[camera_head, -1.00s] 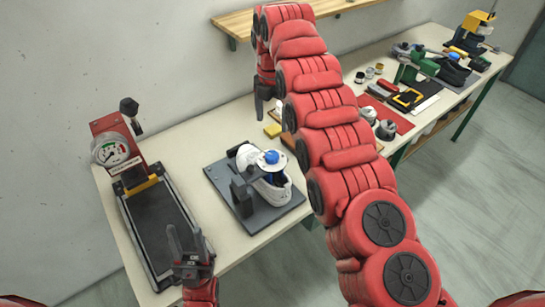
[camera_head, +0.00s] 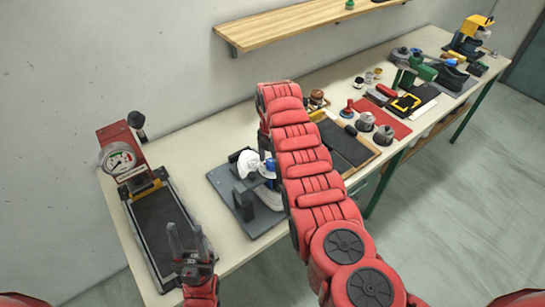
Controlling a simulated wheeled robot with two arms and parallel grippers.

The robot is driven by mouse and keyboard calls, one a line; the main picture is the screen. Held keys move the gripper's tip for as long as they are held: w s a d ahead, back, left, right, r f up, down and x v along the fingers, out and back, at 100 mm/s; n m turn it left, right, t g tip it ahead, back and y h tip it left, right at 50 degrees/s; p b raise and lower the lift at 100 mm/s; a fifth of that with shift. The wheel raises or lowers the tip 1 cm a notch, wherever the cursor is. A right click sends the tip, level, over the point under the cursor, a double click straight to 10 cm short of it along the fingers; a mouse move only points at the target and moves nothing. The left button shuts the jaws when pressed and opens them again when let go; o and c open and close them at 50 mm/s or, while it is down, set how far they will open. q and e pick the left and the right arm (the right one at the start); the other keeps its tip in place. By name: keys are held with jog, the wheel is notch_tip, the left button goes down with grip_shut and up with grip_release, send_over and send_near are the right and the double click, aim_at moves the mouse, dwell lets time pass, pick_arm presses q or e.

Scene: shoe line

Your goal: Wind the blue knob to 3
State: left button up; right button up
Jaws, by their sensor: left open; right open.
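A white shoe (camera_head: 248,162) sits in a dark clamp fixture on a grey base plate (camera_head: 222,180). The blue knob (camera_head: 268,166) is on top of this fixture, and only part of it shows beside my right arm. A disc with marks around the knob is mostly hidden, so I cannot read its setting. My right gripper (camera_head: 265,146) is open, points down just above the knob and is largely hidden by its own arm; contact cannot be told. My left gripper (camera_head: 185,232) is open and empty over the front edge of the black press bed.
A red press with a round gauge (camera_head: 119,160) and black bed (camera_head: 162,222) stands at left. A wooden shelf (camera_head: 290,25) hangs on the wall. Tins, a red mat (camera_head: 385,117) and tools lie along the bench at right. The bench behind the fixture is bare.

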grip_shut()
jog(key=shift+w+f+m+b, duration=0.1)
jog(key=shift+f+m+b, duration=0.25)
jog(key=shift+b, duration=0.55)
jog(key=m+b, duration=0.4)
jog(key=b, duration=0.3)
jog(key=shift+m, duration=0.35)
jog(key=m+b, duration=0.2)
jog(key=shift+r+m, duration=0.2)
jog(key=shift+m, duration=0.2)
jog(key=m, duration=0.3)
jog(key=shift+r, duration=0.1)
jog(key=shift+m+b, duration=0.45)
jog(key=shift+m, duration=1.75)
jog(key=shift+r, duration=0.1)
